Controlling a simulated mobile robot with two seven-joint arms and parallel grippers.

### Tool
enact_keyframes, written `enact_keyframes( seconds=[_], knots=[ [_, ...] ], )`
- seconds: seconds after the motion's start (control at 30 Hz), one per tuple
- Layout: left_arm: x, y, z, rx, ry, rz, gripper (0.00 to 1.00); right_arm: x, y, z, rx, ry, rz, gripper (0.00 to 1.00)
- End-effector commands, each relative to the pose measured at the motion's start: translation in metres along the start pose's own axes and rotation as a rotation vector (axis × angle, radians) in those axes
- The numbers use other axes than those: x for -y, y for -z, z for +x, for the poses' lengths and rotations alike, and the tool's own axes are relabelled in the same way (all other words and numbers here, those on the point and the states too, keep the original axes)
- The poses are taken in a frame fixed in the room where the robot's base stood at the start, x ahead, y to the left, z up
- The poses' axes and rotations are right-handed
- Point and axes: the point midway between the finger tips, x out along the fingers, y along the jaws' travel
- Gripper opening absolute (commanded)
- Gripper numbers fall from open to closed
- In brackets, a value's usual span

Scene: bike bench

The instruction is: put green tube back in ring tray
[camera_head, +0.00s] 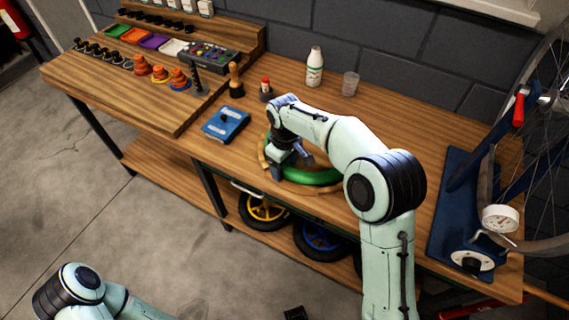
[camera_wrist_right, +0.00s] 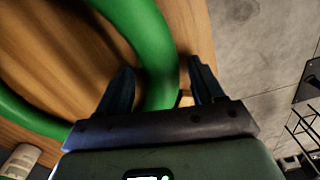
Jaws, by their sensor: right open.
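The green tube (camera_head: 316,177) is a thick ring lying at the bench's middle, partly hidden by my right arm. Light wooden pieces (camera_head: 328,190) show at its edge and look like part of the ring tray; most of the tray is hidden. My right gripper (camera_head: 283,170) is over the tube's left side. In the right wrist view the green tube (camera_wrist_right: 150,35) runs between the two open fingers of my right gripper (camera_wrist_right: 160,68). I cannot tell whether either finger touches it. My left arm shows at the bottom left; a dark piece (camera_head: 295,313) at the bottom edge may be its gripper.
A blue box (camera_head: 226,122) lies left of the tube. A brush (camera_head: 236,82), a red-capped bottle (camera_head: 266,88), a white bottle (camera_head: 315,67) and a clear cup (camera_head: 350,84) stand behind. A blue wheel stand (camera_head: 457,210) is at right. Wheels (camera_head: 264,210) sit below the bench.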

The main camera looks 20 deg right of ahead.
Motion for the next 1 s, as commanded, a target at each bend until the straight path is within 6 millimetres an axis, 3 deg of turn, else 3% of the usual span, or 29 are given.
enact_keyframes(
  seconds=[0.17, 0.5, 0.7, 1.0],
  knots=[
    [-0.001, 0.0, -0.002, -0.001, 0.0, 0.0, 0.0, 0.0, 0.0, -0.01, -0.002, -0.001, 0.0, 0.67],
    [-0.007, 0.003, -0.015, -0.007, -0.003, 0.003, 0.0, 0.0, 0.001, -0.08, -0.005, -0.002, 0.0, 0.67],
    [-0.01, 0.005, -0.022, -0.011, -0.004, 0.004, 0.0, 0.0, 0.001, -0.112, -0.003, -0.001, 0.0, 0.67],
    [-0.011, 0.006, -0.024, -0.012, -0.004, 0.004, 0.0, 0.0, 0.0, -0.123, 0.0, 0.0, 0.0, 0.67]
  ],
)
